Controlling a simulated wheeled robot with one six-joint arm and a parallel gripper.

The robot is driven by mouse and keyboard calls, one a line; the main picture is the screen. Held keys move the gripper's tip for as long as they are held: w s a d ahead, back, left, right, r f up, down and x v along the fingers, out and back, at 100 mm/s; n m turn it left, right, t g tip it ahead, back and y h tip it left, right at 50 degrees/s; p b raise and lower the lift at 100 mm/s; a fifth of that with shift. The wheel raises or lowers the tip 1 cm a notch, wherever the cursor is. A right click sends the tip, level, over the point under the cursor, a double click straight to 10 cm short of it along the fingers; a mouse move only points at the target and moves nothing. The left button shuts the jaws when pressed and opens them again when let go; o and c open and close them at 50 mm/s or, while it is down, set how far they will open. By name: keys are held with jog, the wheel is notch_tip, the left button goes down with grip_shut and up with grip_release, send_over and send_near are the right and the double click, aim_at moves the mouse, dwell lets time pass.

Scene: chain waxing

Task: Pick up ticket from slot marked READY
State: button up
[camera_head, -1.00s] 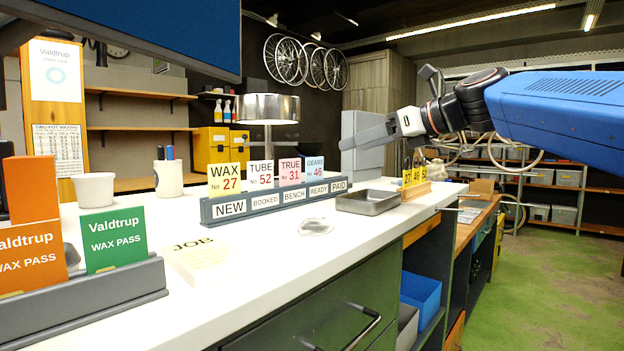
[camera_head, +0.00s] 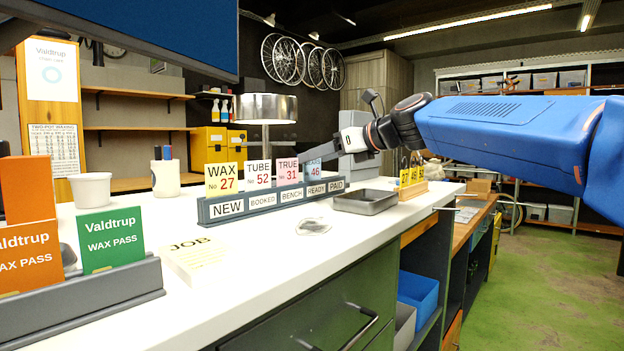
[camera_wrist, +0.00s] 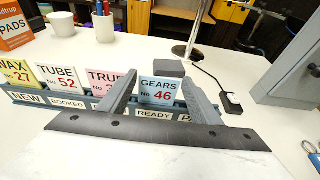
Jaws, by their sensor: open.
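The light blue GEARS No 46 ticket (camera_wrist: 160,92) stands upright in the slot marked READY (camera_wrist: 155,114) of the grey ticket rack (camera_head: 213,212). In the head view the ticket (camera_head: 317,171) is partly covered by my gripper (camera_head: 312,154). My gripper is open and empty; in the wrist view its fingers (camera_wrist: 160,80) appear on either side of the ticket, without clear contact. The left finger partly covers the pink TRUE 31 ticket (camera_wrist: 105,82) and the BENCH label. The right finger partly covers the PAID label.
The WAX 27 (camera_head: 221,178) and TUBE 52 (camera_head: 259,175) tickets stand left in the rack. A grey metal tray (camera_head: 366,203) sits right of it. A lamp (camera_head: 267,110) stands behind. A holder with numbered tags (camera_head: 411,178) is farther right.

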jog(key=x, duration=0.2)
jog(key=shift+w+a+f, duration=0.15)
jog(key=shift+w+a, duration=0.1)
jog(key=c, duration=0.7)
